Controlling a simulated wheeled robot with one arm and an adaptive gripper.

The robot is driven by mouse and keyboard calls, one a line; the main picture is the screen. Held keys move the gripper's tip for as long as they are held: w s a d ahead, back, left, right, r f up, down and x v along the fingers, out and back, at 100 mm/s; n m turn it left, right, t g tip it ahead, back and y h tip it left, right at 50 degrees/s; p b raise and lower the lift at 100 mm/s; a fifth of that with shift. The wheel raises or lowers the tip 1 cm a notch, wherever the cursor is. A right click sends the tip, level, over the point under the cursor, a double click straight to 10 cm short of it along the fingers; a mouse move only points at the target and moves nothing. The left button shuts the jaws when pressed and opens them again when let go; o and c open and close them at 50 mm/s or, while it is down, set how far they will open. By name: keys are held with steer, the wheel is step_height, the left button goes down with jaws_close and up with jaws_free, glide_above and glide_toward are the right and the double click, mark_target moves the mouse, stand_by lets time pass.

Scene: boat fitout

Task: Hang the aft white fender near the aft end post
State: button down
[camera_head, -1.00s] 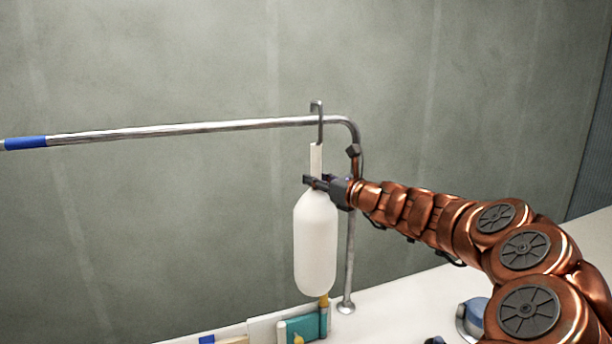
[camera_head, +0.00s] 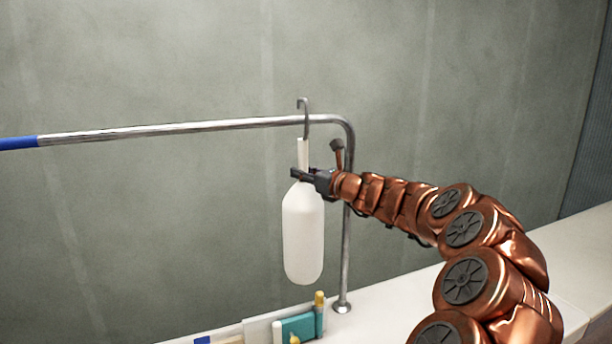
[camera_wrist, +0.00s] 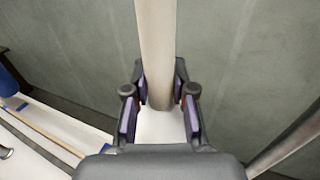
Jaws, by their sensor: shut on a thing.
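The white fender (camera_head: 303,236) hangs upright below my gripper (camera_head: 301,173) in the head view. My gripper is shut on the fender's pale neck, which also shows between the fingers in the wrist view (camera_wrist: 157,60). A grey metal hook (camera_head: 305,115) tops the neck. The hook's bend stands above the steel rail (camera_head: 200,128), near its curved right end; whether it touches the rail I cannot tell. The end post (camera_head: 346,245) drops from that curve to the white deck, just right of the fender. The fender's lower end is clear of the deck.
A blue band (camera_head: 18,143) marks the rail at far left. A teal item (camera_head: 297,327) and a yellow-topped item (camera_head: 319,300) stand on the white deck (camera_head: 385,300) below the fender. A grey wall is behind.

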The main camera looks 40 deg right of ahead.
steer(key=shift+w+d+r, duration=0.15)
steer(key=shift+w+d, duration=0.1)
steer(key=shift+w, duration=0.5)
steer(key=shift+w+d+f, duration=0.1)
steer(key=shift+w+d, duration=0.05)
steer(key=shift+w, duration=0.45)
steer(key=shift+w+d+f, duration=0.1)
steer(key=shift+w, duration=0.45)
steer(key=shift+f+b, duration=0.7)
steer(key=shift+f, duration=0.65)
steer(key=c, duration=0.9)
jaws_free()
steer(key=shift+f, duration=0.1)
steer(key=shift+s, duration=0.15)
steer(key=s, duration=0.4)
steer(key=s+d, duration=0.1)
steer(key=s, duration=0.6)
steer(key=shift+s+d, duration=0.35)
